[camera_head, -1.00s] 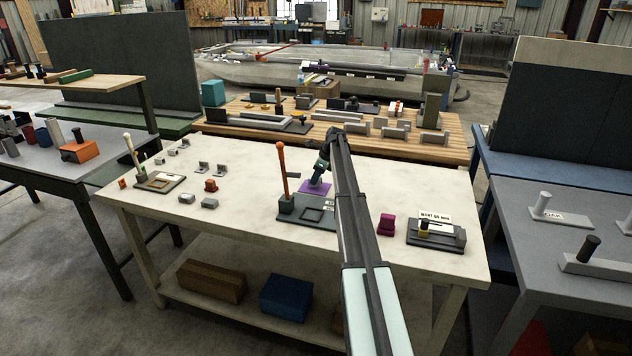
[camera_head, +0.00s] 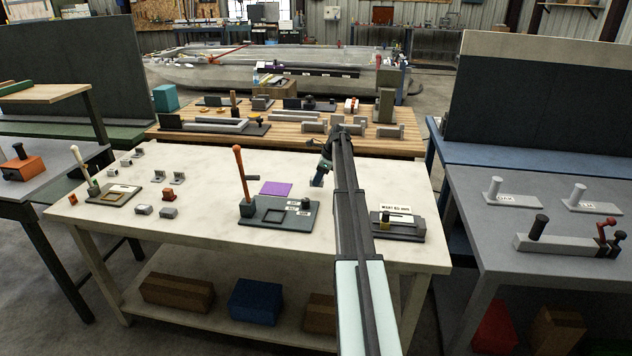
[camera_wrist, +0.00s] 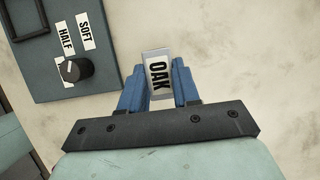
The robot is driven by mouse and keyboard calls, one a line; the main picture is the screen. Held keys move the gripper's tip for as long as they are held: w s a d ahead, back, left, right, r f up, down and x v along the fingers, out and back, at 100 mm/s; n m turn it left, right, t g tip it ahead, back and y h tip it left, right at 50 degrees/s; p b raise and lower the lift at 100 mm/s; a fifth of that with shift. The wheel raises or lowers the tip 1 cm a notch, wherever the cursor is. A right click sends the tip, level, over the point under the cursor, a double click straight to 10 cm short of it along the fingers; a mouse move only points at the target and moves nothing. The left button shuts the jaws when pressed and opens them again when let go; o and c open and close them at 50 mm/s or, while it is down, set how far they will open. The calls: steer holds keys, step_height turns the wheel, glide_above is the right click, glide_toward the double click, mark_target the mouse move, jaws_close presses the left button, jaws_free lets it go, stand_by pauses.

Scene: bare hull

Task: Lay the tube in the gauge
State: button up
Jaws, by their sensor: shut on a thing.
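My gripper (camera_head: 321,172) is above the pale table, right of the purple mat. In the wrist view its blue fingers (camera_wrist: 158,88) are shut on a light grey piece (camera_wrist: 154,54) with a white OAK label. I cannot tell whether this piece is the tube; its far side is hidden. A dark grey fixture (camera_head: 412,231) with a white sign and a small yellow part stands at the right end of the table, apart from my gripper. It looks like the gauge, but its sign is hard to read.
A dark plate (camera_head: 268,217) with an orange lever (camera_head: 240,172) and a black knob (camera_wrist: 72,69) lies left of my gripper. The purple mat (camera_head: 276,188) is bare. Several small grey pieces and a lever fixture (camera_head: 113,195) stand at the left. My arm covers part of the table.

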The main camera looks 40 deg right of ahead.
steer(key=shift+m+t, duration=0.3)
steer(key=shift+m, duration=0.5)
steer(key=s+d, duration=0.3)
steer(key=s+d+r, duration=0.1)
steer(key=s+d, duration=0.2)
steer(key=d, duration=0.1)
steer(key=s+d+r, duration=0.1)
steer(key=s+d, duration=0.2)
steer(key=d, duration=0.1)
steer(key=shift+d+r, duration=0.1)
steer(key=shift+d, duration=0.1)
steer(key=s+d+r+m+h, duration=0.1)
steer(key=s+d+r, duration=0.15)
steer(key=s, duration=0.35)
steer(key=s+d+r+m, duration=0.1)
steer(key=s+d, duration=0.3)
steer(key=s, duration=0.2)
steer(key=r+n+y, duration=0.1)
steer(key=n, duration=0.3)
glide_above(400, 229)
steer(key=s+d, duration=0.1)
step_height(400, 229, down, 9)
steer(key=shift+s, duration=0.15)
steer(key=shift+f, duration=0.1)
